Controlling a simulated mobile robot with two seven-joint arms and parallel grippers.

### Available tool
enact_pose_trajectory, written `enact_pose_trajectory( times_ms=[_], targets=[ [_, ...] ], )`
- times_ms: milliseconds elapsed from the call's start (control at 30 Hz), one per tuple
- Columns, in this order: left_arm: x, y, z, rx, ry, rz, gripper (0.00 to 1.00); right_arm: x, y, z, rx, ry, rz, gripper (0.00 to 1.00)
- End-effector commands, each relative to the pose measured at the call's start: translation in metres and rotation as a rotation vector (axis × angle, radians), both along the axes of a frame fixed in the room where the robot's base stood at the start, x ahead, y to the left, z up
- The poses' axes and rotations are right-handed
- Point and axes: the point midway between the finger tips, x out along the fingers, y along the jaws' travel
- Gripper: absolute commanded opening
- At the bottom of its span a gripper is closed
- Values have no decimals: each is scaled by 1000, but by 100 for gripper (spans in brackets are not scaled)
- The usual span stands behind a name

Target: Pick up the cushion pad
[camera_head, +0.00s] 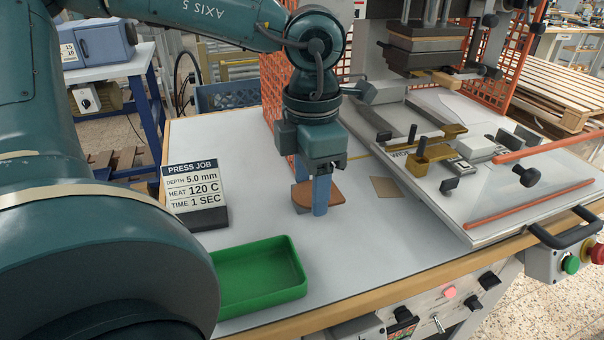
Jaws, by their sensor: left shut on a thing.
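My left gripper (317,205) points straight down over the white worktop, its blue fingers shut on a brown rounded pad (334,194). I take this pad to be the cushion pad. A darker edge shows at its left side, and the fingers hide its middle. I cannot tell whether the pad is touching the worktop or slightly above it. My right gripper is not in view.
A green tray (301,292) sits at the front, empty where I see it. A press job sign (196,190) stands at left. A flat tan square (384,187) lies right of the pad. The press bed (452,215) with clamps and red-orange bars fills the right.

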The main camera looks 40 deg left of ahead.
Motion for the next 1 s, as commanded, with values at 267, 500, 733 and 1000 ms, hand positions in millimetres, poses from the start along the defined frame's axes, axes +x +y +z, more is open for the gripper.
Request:
enact_pose_trajectory(
  times_ms=[267, 500, 733, 1000],
  targets=[
    [-33, -63, -3, 7, -2, -5, 34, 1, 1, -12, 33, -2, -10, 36],
    [-54, -103, -2, 5, -1, -2, 34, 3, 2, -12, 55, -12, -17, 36],
    [-63, -121, -1, 2, -1, 0, 34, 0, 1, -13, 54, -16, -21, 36],
    [-64, -124, 0, 0, -1, 0, 34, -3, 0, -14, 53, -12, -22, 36]
  ],
)
